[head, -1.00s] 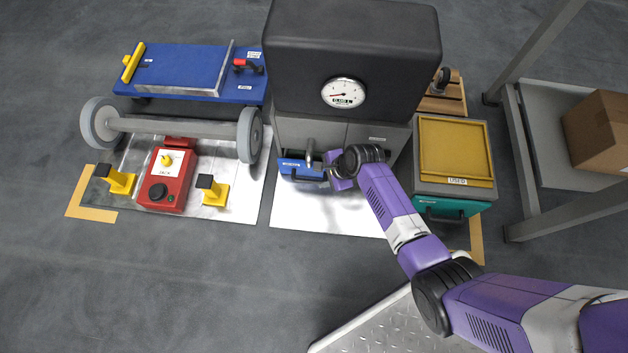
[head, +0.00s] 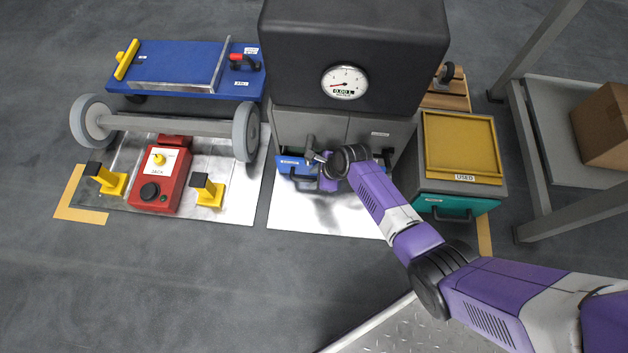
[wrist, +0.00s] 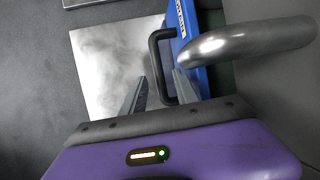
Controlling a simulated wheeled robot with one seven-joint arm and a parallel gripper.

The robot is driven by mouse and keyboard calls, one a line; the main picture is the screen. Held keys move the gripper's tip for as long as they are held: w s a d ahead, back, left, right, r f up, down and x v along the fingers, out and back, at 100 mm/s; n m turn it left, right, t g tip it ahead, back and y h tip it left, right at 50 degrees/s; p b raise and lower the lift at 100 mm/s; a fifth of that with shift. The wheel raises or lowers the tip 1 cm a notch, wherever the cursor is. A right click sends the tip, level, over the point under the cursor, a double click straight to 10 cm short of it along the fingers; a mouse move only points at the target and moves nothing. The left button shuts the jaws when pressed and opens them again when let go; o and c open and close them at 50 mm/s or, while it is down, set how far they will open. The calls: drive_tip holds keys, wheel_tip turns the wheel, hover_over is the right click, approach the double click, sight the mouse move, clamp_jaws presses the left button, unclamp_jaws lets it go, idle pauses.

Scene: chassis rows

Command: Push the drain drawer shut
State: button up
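The blue drawer (head: 287,160), which I take to be the drain drawer, is low on the left of the black-topped machine (head: 352,55). It stands out a little from the cabinet and has a dark bar handle (wrist: 155,52) on its front. My gripper (head: 322,178) is at the drawer's right front, below a grey metal spout (wrist: 240,42). In the wrist view its two fingers (wrist: 160,90) are apart, with the handle showing between and beyond them. I cannot tell whether they touch it. My wrist hides part of the drawer's right side in the head view.
A teal drawer (head: 450,207) sits under the yellow used tray (head: 460,145) on the right. A red jack box (head: 160,178), yellow stands and a wheeled axle (head: 170,125) are on the left. A grey-framed shelf (head: 560,150) stands far right.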

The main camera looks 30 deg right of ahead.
drive_tip(key=shift+w+a+f, duration=0.1)
drive_tip(key=shift+w+f, duration=0.1)
drive_tip(key=shift+f, duration=0.25)
clamp_jaws()
idle(1.2)
